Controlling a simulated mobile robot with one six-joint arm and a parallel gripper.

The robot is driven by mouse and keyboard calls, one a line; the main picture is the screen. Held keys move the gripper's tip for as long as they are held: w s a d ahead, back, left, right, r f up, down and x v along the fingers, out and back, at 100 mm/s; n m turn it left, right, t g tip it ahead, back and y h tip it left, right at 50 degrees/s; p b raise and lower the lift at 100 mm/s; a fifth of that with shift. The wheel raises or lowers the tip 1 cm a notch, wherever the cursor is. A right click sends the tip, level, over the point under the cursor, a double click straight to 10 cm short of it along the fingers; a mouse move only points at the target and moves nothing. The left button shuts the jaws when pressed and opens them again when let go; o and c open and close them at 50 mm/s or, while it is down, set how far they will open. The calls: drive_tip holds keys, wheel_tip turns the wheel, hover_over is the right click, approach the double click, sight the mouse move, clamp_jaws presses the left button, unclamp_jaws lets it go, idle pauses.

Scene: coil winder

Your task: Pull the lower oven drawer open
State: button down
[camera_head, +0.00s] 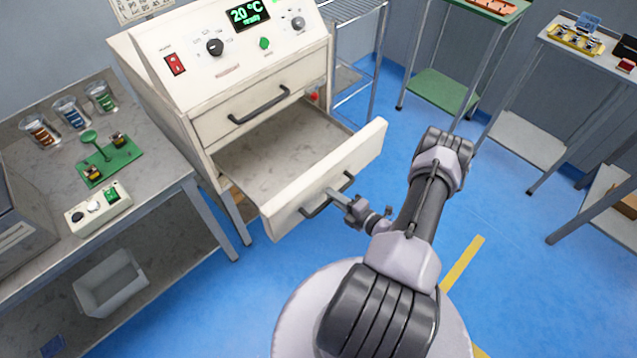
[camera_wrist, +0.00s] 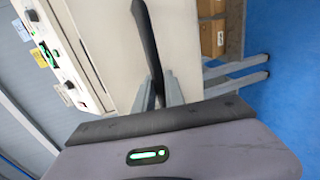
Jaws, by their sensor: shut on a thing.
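The cream oven (camera_head: 190,70) stands at upper centre-left in the head view, with a control panel on top and two drawers below. The lower oven drawer (camera_head: 325,180) is pulled well out, and its grey inside looks empty. The upper drawer (camera_head: 262,102) is closed. My gripper (camera_head: 338,194) is shut on the dark handle of the lower drawer (camera_head: 314,211), near the middle of the bar. In the wrist view the handle (camera_wrist: 149,45) runs between the fingers. Parts of the handle are hidden by the fingers.
A grey workbench (camera_head: 150,160) with cups of coils, a green fixture and a small button box (camera_head: 98,207) stands at left. Tables stand at right. Blue floor (camera_head: 510,240) is clear at right of my arm.

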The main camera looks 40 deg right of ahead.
drive_tip(key=shift+f+v, duration=0.15)
drive_tip(key=shift+v, duration=0.65)
drive_tip(key=shift+f+v, duration=0.15)
drive_tip(key=shift+v, duration=0.6)
drive_tip(key=shift+s+d, duration=0.1)
drive_tip(key=c, duration=1.4)
unclamp_jaws()
drive_tip(key=p+v, duration=0.3)
drive_tip(key=v, duration=1.4)
drive_tip(key=shift+s, duration=0.2)
